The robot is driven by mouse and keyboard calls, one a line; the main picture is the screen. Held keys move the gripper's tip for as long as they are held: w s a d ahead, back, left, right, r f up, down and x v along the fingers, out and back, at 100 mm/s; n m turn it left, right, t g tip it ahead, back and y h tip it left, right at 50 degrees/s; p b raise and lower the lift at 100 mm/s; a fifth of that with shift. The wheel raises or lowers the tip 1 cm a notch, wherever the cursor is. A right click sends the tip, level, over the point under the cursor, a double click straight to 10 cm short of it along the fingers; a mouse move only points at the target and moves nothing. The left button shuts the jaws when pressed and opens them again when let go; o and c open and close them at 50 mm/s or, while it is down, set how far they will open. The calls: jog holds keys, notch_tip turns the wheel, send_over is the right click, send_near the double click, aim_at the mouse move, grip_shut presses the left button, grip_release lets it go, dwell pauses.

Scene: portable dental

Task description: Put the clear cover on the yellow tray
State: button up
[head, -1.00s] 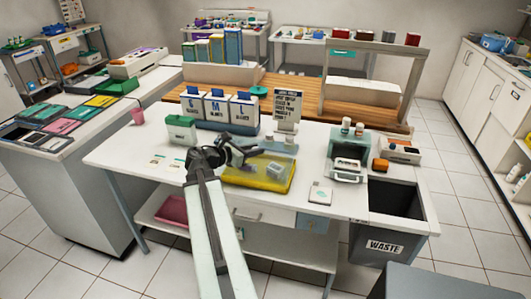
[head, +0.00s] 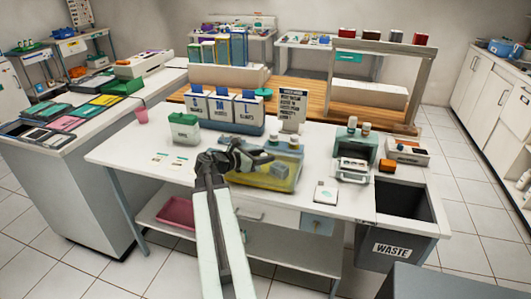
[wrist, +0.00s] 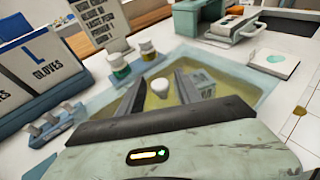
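The yellow tray (head: 240,181) sits on the white bench near its front edge. The clear cover (head: 293,164) shows as a pale see-through shape over the tray; in the wrist view its bluish rim (wrist: 250,98) surrounds the yellow area. I cannot tell whether it is fully seated. My gripper (head: 263,158) is over the tray. In the wrist view its two fingers (wrist: 161,86) stand apart, with a white knob (wrist: 160,93) between them and gaps visible on both sides. A small grey block (wrist: 204,84) shows beside the right finger.
Two white-capped jars (wrist: 120,67) stand just behind the tray. Glove boxes (head: 222,110) and a sign (head: 292,109) stand behind. A green-topped box (head: 184,127) is at left. A white card (head: 326,190), a sealer-like device (head: 352,167) and a waste bin (head: 390,248) are at right.

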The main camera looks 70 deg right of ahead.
jog(key=shift+r, duration=0.25)
jog(key=shift+r+p, duration=0.5)
jog(key=shift+p, duration=0.25)
jog(key=p+v, duration=0.3)
jog(key=v, duration=0.8)
jog(key=shift+w+f, duration=0.15)
jog(key=shift+f, duration=0.05)
jog(key=shift+w+a, duration=0.25)
jog(key=shift+w, duration=0.05)
